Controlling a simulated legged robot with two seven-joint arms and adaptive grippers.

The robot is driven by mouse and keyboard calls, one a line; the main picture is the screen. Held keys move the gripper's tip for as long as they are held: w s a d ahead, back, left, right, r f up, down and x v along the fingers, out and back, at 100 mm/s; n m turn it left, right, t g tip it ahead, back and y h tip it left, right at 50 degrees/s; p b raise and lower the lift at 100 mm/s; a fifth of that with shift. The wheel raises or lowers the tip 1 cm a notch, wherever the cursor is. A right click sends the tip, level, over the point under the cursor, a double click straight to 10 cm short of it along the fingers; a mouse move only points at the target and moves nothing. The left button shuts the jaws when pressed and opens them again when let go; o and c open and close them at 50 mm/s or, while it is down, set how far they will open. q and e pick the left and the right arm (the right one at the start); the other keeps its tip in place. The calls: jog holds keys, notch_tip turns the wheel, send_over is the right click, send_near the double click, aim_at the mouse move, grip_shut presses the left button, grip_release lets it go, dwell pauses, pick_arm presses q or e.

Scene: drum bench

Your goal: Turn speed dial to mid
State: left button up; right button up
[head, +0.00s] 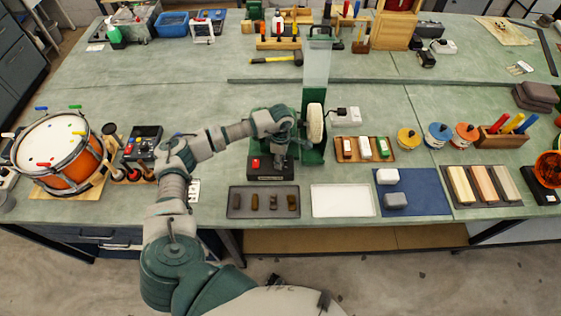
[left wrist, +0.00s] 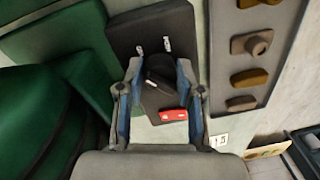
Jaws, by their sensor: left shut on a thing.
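A black control box (head: 283,172) with a red button (head: 256,163) stands on the bench in front of a green buffing machine (head: 313,156) with a pale wheel (head: 315,122). In the left wrist view the box (left wrist: 140,22) carries a black speed dial (left wrist: 160,68), with small white marks beside it and the red button (left wrist: 173,114) nearby. My left gripper (head: 280,158) reaches down over the box. In the wrist view its fingers (left wrist: 160,75) are on both sides of the dial, shut on it. The fingers hide the dial in the head view. The dial's exact setting is unreadable. My right gripper is out of view.
A dark tray (head: 240,212) with several small blocks lies in front of the box, with a white tray (head: 342,211) to its right. A clear shield (head: 318,62) rises above the wheel. A drum (head: 62,150) stands at the far left.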

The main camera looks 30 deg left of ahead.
pick_arm(q)
jog(key=shift+m+b, duration=0.45)
jog(key=shift+m, duration=0.85)
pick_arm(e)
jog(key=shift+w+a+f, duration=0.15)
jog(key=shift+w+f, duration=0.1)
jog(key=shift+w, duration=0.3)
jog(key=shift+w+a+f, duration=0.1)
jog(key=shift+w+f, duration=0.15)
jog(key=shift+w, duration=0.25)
pick_arm(q)
jog(key=shift+r, duration=0.1)
jog(key=o, duration=1.1)
jog(key=shift+w+a, duration=0.1)
jog(key=shift+o, duration=0.3)
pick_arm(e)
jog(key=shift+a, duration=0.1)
pick_arm(q)
notch_tip(320, 180, up, 12)
jog(key=shift+w+f, duration=0.2)
jog(key=shift+w, duration=0.15)
